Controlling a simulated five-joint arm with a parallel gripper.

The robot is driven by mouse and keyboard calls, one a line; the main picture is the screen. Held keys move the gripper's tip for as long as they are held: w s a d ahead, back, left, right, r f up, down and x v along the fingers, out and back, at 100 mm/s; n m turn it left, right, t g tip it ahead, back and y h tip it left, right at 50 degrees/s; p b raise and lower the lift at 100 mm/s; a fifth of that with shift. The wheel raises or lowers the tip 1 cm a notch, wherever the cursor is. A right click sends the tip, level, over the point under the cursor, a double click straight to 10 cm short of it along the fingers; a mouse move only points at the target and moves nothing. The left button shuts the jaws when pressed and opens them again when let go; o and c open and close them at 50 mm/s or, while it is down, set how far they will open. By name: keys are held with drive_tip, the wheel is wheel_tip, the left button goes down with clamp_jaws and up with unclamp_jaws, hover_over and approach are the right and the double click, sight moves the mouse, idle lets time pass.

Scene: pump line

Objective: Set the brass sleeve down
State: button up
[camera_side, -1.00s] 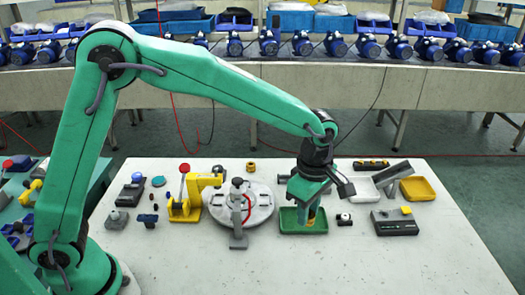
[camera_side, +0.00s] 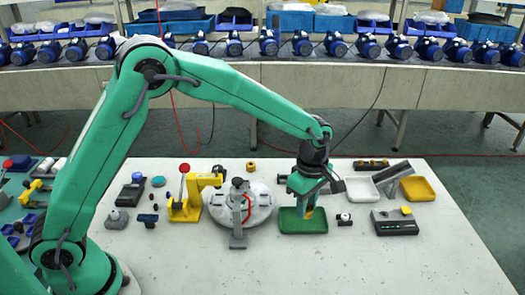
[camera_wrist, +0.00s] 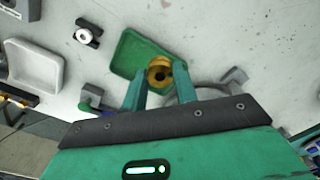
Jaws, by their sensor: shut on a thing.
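The brass sleeve (camera_wrist: 160,72) is a gold ring with a dark bore. It sits between the two fingers of my gripper (camera_wrist: 158,88), which are shut on it. In the side view the sleeve (camera_side: 308,213) shows as a small orange-gold patch under the fingers. My gripper (camera_side: 308,205) points down over the green tray (camera_side: 289,226), at its right part. Whether the sleeve touches the tray floor cannot be told. The green tray (camera_wrist: 127,52) also shows behind the sleeve in the wrist view.
A round grey fixture (camera_side: 262,204) stands left of the tray, with a yellow press (camera_side: 186,208) further left. A small black and white part (camera_side: 344,219), a white tray (camera_side: 362,190), a yellow tray (camera_side: 417,189) and a grey box (camera_side: 394,222) lie to the right.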

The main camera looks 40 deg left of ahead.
sight(303, 221)
drive_tip(key=shift+w+a+f, duration=1.15)
drive_tip(key=shift+w+a, duration=0.15)
drive_tip(key=shift+w, duration=0.15)
drive_tip(key=shift+f, duration=2)
drive_tip(key=shift+f, duration=0.1)
drive_tip(key=o, duration=0.9)
drive_tip(key=shift+c, duration=0.2)
wheel_tip(303, 221, up, 12)
